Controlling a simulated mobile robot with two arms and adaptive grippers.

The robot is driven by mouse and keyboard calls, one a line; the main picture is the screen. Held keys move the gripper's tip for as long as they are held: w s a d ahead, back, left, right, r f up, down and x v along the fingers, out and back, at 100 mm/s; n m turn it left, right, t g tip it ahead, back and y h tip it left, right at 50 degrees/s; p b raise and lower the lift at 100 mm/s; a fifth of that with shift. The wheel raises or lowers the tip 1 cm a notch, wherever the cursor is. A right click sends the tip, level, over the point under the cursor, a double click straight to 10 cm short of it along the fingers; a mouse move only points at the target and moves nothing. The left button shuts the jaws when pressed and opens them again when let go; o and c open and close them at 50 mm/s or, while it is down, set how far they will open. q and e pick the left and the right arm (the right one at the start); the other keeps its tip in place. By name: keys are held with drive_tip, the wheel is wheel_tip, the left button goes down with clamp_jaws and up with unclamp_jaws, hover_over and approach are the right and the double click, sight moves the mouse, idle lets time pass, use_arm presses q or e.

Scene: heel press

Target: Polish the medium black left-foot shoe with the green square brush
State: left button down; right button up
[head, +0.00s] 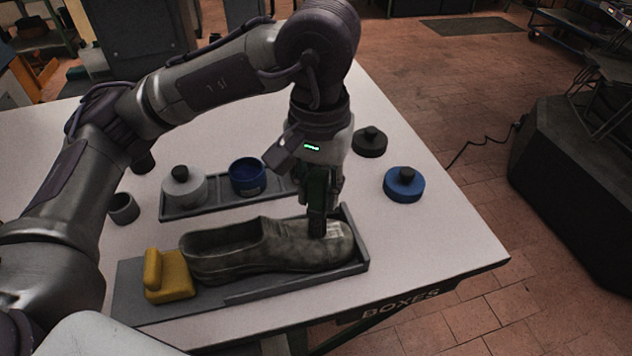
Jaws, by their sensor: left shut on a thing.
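A black shoe (228,250), worn grey-looking, lies in a grey tray-like holder (290,291) with its toe to the right. A pale patch shows on top of its toe. My left gripper (319,203) points down over the toe and is shut on a dark green thing, which looks like the green brush (315,183). The fingers hide most of it, so its square shape cannot be made out. Its lower end is at the shoe's upper, and contact looks likely but is not certain. My right gripper is out of view.
A black lid (369,144) and blue lid (404,186) lie to the right. A yellow block (169,279) sits at the heel. A grey cup (123,209) stands left.

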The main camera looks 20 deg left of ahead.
use_arm(q)
drive_tip(key=shift+s+d, duration=0.3)
drive_tip(key=shift+s, duration=0.15)
drive_tip(key=shift+w+a+b, duration=0.4)
drive_tip(key=shift+w+b, duration=0.15)
drive_tip(key=shift+b, duration=0.05)
drive_tip(key=shift+w+a, duration=0.5)
drive_tip(key=shift+w, duration=0.3)
drive_tip(key=shift+s+d+b, duration=0.35)
drive_tip(key=shift+s+d, duration=0.1)
drive_tip(key=shift+s, duration=0.25)
drive_tip(key=shift+s+d+b, duration=0.3)
drive_tip(key=shift+s+d, duration=0.15)
drive_tip(key=shift+s, duration=0.2)
drive_tip(key=shift+w, duration=0.1)
